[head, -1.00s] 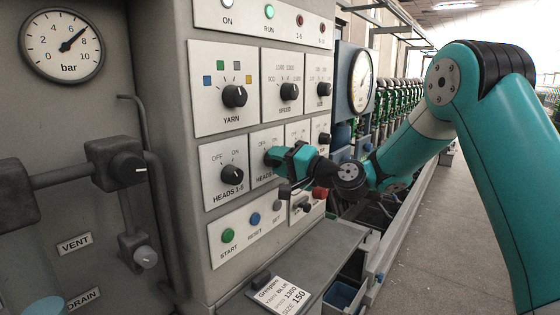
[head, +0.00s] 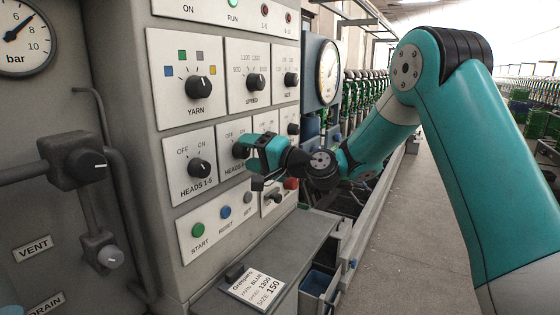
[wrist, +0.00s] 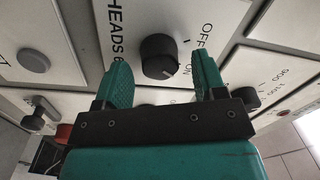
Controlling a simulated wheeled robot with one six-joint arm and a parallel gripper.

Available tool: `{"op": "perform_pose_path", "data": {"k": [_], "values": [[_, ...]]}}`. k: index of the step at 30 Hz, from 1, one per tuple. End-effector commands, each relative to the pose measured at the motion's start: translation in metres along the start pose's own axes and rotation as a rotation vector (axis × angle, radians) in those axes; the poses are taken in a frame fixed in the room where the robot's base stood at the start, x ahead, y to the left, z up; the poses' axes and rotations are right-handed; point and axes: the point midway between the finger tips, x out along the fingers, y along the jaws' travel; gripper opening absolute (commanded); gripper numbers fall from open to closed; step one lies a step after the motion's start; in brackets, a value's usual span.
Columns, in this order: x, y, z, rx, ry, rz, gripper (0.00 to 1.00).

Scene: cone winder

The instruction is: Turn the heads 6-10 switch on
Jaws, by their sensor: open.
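The heads 6-10 switch is a black round knob (head: 240,150) on a white plate, to the right of the heads 1-5 knob (head: 198,167). In the wrist view the heads 6-10 knob (wrist: 159,57) sits in the gap between my fingers, clear of both. Its small white mark is on the side towards the ON label (wrist: 190,69); the OFF label (wrist: 205,36) is above that. My gripper (head: 250,144) is open and empty, just off the panel and right of the knob. It also shows in the wrist view (wrist: 158,65). It partly hides the plate.
Yarn (head: 199,87), speed (head: 256,82) and size (head: 291,80) knobs are above. The start (head: 198,230) and reset (head: 226,212) buttons are below left. A red button (head: 291,183) is under my gripper. A grey ledge with a card (head: 258,288) juts out below.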

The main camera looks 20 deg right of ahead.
Motion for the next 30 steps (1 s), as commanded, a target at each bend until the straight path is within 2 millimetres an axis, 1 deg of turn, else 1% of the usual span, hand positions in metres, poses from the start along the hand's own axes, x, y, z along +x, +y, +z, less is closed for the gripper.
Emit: {"op": "perform_pose_path", "data": {"k": [1, 5, 12, 15, 18, 21, 24, 30], "values": [[-0.008, 0.004, 0.000, 0.000, 0.003, 0.003, 0.64], [-0.037, 0.006, 0.000, 0.001, 0.006, 0.003, 0.64], [-0.100, 0.006, 0.000, -0.001, 0.007, 0.003, 0.64], [-0.123, 0.005, 0.000, 0.000, 0.007, 0.004, 0.64], [-0.142, 0.004, 0.000, 0.000, 0.007, 0.003, 0.64], [-0.155, 0.003, 0.000, 0.000, 0.004, 0.003, 0.64], [-0.162, 0.002, 0.000, 0.000, 0.003, 0.001, 0.64], [-0.165, 0.001, 0.000, 0.001, 0.000, 0.001, 0.64]]}}
